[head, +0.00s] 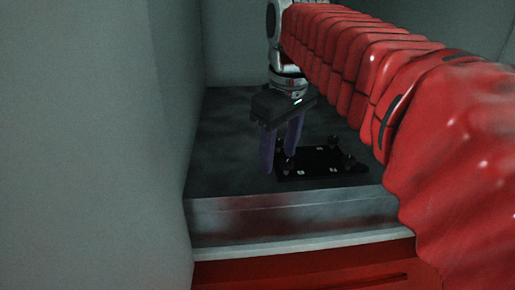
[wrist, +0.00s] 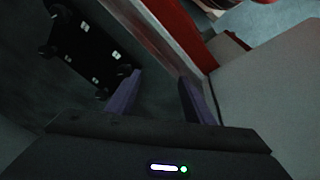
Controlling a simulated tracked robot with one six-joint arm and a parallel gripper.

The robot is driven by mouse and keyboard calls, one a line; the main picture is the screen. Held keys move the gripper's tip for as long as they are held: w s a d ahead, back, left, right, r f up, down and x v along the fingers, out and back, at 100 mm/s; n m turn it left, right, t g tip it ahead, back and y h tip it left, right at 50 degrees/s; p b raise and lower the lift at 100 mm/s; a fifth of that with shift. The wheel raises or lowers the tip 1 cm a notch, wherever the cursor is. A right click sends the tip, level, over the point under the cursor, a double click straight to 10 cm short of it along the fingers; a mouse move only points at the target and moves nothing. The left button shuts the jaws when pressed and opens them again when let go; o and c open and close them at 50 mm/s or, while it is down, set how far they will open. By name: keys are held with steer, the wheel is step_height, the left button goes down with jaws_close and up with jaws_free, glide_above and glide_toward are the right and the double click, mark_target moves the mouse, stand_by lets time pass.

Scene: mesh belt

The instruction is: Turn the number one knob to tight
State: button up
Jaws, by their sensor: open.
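A black plate (head: 318,160) with several dark knobs and small white labels lies on the dark floor of the bay. The labels are too small to read, so I cannot tell which knob is number one. My gripper (head: 279,163) points down with its purple fingers apart and empty, at the plate's left end, close to the near-left knob (head: 289,167). In the wrist view the plate (wrist: 85,45) is at upper left. My gripper (wrist: 160,79) is open there, its left finger beside the plate's corner. One knob (wrist: 102,95) shows just left of that finger.
A metal ledge (head: 290,216) with a red front runs along the near side of the bay. A pale wall (head: 90,140) stands close on the left. The dark floor (head: 230,130) behind and left of the plate is clear.

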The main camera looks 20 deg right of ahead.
mark_target(286, 161)
steer(key=w+d+r+n+g, duration=0.2)
steer(key=w+d+r+n, duration=0.2)
steer(key=w+d+r, duration=0.2)
steer(key=w, duration=0.2)
steer(key=shift+w+r+n+g, duration=0.3)
steer(key=shift+r+n, duration=0.05)
steer(key=shift+n, duration=0.05)
steer(key=shift+f, duration=0.1)
steer(key=shift+f, duration=6.8)
steer(key=shift+c, duration=0.6)
steer(key=c, duration=0.9)
